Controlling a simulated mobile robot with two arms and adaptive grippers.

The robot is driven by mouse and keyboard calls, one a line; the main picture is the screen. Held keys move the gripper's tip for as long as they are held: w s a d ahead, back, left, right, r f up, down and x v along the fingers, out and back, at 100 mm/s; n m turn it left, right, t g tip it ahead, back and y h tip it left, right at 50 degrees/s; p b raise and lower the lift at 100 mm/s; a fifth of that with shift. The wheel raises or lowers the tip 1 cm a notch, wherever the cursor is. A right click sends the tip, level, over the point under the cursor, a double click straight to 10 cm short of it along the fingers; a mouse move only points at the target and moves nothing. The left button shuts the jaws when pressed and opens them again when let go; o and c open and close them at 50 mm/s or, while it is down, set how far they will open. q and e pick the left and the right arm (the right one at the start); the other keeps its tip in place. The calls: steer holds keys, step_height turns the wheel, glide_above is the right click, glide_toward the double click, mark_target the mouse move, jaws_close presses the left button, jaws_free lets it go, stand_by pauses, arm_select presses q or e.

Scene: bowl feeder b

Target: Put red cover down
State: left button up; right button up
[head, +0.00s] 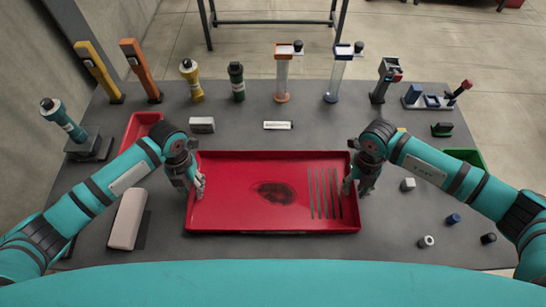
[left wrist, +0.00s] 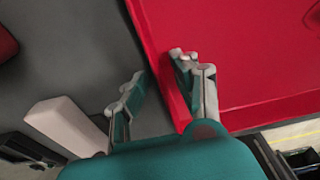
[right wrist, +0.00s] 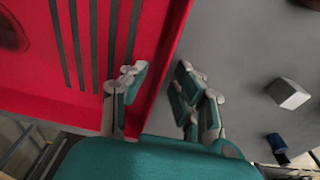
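The red cover (head: 235,210) is a wide, shallow red rectangle with raised edges at the front middle of the table. It has a dark oval patch near its middle and several dark slots toward its right side. My left gripper (head: 195,187) is at its left edge; in the left wrist view its fingers (left wrist: 160,92) stand apart, one over the red surface and one outside the rim. My right gripper (head: 356,187) is at the right edge; in the right wrist view its fingers (right wrist: 160,92) also stand apart on either side of the rim. What lies under the cover is hidden.
A pale block (head: 128,219) lies left of the cover, and a red bin (head: 136,124) stands behind my left arm. Small parts, including a white cube (head: 408,184), lie on the right. Several upright tools line the table's back. A green bin (head: 468,157) is partly hidden.

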arm_select(q)
step_height(320, 180, up, 12)
steer(key=w, duration=0.1)
steer(key=shift+w, duration=0.25)
arm_select(e)
step_height(320, 180, up, 12)
steer(key=w, duration=0.1)
steer(key=shift+w, duration=0.25)
steer(key=shift+f, duration=0.1)
stand_by(0.4)
